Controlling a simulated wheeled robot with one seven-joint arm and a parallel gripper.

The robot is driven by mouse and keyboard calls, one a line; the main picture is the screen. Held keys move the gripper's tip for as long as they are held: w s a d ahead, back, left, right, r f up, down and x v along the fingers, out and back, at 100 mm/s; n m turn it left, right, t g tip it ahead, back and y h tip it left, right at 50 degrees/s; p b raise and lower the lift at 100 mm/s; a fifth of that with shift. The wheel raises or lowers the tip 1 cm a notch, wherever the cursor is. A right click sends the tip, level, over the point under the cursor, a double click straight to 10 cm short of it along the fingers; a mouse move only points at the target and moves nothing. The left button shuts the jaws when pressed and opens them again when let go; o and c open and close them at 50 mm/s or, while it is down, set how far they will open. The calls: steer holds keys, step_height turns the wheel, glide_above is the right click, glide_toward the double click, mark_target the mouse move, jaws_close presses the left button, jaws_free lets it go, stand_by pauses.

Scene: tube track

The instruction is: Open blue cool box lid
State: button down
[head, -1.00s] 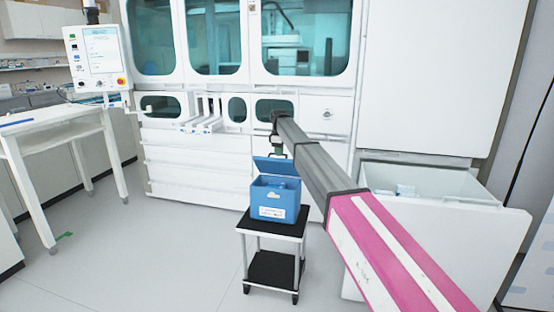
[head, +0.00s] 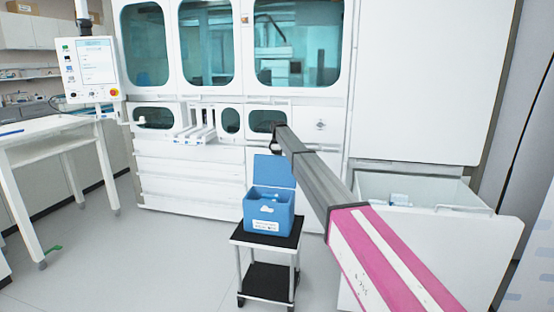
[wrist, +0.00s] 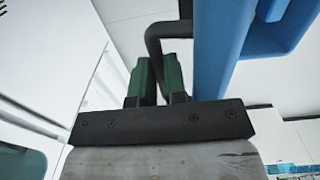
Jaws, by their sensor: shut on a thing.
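The blue cool box (head: 256,214) stands on a small trolley. Its blue lid (head: 268,168) stands up steeply at the back, clear of the front rim. In the wrist view the blue lid (wrist: 222,45) runs along the right of my fingers, with a bent black handle (wrist: 160,32) beside it. My gripper (wrist: 157,72) has green fingers, shut on the black handle. In the head view the fingers are too small and covered to make out near the lid's top edge.
The trolley (head: 239,236) has a black top and lower shelf. A white machine (head: 185,175) stands close behind. An open white bin (head: 440,245) is at the right, under my arm. A white table (head: 50,140) is at the left, with clear floor between.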

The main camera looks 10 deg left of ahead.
steer(key=shift+w+f+g, duration=0.5)
steer(key=shift+w, duration=0.1)
steer(key=shift+f, duration=0.1)
steer(key=c, duration=1.2)
jaws_free()
steer(key=shift+f, duration=0.1)
steer(key=shift+o, duration=0.2)
steer(key=shift+r, duration=0.3)
step_height(320, 180, up, 10)
steer(key=shift+w+r, duration=0.25)
steer(key=shift+w, duration=0.15)
